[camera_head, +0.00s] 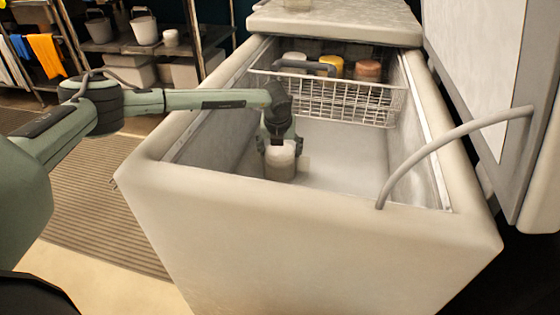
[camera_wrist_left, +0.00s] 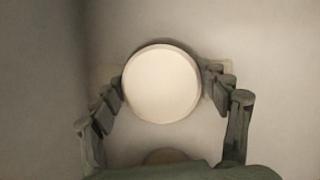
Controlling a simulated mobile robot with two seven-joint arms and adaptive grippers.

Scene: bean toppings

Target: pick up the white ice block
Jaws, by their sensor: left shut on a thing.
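A white round block (camera_head: 280,164), which I take to be the white ice block, is inside the open chest freezer (camera_head: 300,225), low down near its front left. My left gripper (camera_head: 280,148) reaches down over it and is shut on it, with one finger on each side. In the left wrist view the block's round pale top (camera_wrist_left: 161,83) sits between the fingers of my left gripper (camera_wrist_left: 166,80). I cannot tell whether its underside touches the freezer floor. My right gripper is not in view.
A wire basket (camera_head: 345,100) at the freezer's far end holds white, yellow (camera_head: 330,66) and reddish (camera_head: 367,70) containers. The open lid (camera_head: 478,75) with a curved handle (camera_head: 450,138) stands at the right. The freezer floor right of my gripper is clear. Shelves with buckets (camera_head: 145,28) stand at the back left.

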